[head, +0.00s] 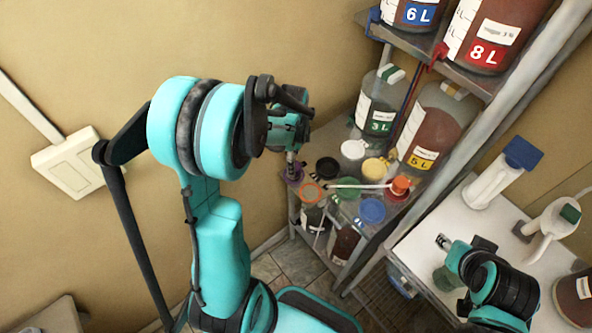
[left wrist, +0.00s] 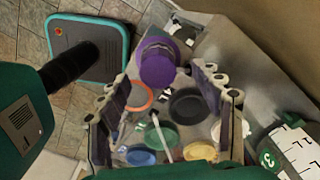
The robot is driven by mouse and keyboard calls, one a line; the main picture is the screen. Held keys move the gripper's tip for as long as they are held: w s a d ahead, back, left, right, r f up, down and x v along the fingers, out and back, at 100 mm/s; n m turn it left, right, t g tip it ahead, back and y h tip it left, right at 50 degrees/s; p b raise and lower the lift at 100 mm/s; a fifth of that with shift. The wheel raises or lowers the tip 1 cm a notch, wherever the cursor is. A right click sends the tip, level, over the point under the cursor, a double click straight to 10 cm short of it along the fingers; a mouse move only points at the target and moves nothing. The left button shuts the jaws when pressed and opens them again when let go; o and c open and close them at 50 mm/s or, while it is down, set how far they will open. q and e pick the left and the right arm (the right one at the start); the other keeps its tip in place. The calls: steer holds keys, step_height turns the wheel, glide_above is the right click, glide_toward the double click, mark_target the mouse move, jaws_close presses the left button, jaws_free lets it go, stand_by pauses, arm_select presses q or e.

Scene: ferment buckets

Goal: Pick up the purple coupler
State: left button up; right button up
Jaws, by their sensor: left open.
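The purple coupler (head: 293,174) is at the left corner of the shelf, just below my left gripper (head: 291,158) in the head view. The left wrist view shows the coupler (left wrist: 158,62) with its round purple top at the far end of the gap between the open fingers of my left gripper (left wrist: 163,82). No clear contact shows, and the fingers hold nothing. My right gripper (head: 446,258) is low on the right by the white counter; its jaw state is unclear.
Near the coupler lie an orange ring (head: 311,192), a black lid (head: 327,168), a green disc (head: 342,188), a blue lid (head: 372,210) and a yellow lid (head: 375,168). Labelled jars stand behind, including 3 L (head: 379,105) and 5 L (head: 432,125). A white counter (head: 425,243) is at right.

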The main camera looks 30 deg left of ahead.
arm_select(q)
steer(key=f, duration=0.3)
steer(key=shift+s+d+b, duration=0.15)
steer(key=shift+d+b, duration=0.05)
steer(key=shift+b, duration=0.1)
steer(key=shift+f, duration=0.45)
steer(key=c, duration=1.4)
steer(key=shift+r, duration=0.15)
